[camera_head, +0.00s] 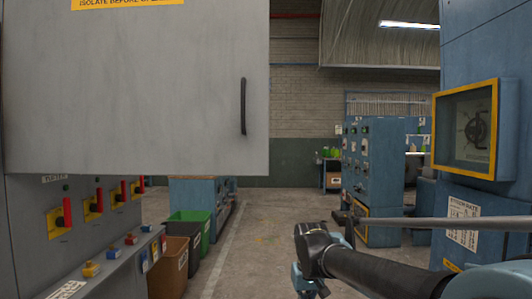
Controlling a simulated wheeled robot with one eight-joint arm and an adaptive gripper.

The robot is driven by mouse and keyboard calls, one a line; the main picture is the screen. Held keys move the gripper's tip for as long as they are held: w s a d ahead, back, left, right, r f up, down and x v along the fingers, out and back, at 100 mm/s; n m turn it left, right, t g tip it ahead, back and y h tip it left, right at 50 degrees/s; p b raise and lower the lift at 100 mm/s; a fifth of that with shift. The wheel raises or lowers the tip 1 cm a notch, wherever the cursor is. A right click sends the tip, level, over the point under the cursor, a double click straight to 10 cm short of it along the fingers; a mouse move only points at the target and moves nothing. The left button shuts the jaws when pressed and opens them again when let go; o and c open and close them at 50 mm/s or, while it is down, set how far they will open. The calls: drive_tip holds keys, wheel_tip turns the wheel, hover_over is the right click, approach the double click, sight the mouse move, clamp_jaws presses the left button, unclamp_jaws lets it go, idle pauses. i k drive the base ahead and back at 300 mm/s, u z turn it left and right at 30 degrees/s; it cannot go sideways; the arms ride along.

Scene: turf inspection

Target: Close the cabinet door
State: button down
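A large grey cabinet door (140,90) fills the upper left, close to me, with a yellow warning label at its top and a dark vertical handle (243,106) near its right edge. Its right edge juts past the grey cabinet body (40,200) below it, so the door appears to stand open; its hinge side is not clear. My dark arm with teal joint parts reaches in from the lower right, well below and right of the door, apart from it. I cannot make out my gripper's fingers in this view.
A panel with red levers (67,212) and coloured buttons (130,239) lies below the door. Green and brown bins (190,222) stand beside it. A blue cabinet with a yellow-framed window (466,128) is close on the right; another blue cabinet (385,150) stands behind. The middle floor (265,225) is clear.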

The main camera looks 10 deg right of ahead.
sight(116, 88)
drive_tip(key=k, duration=1.1)
drive_tip(key=u, duration=1.4)
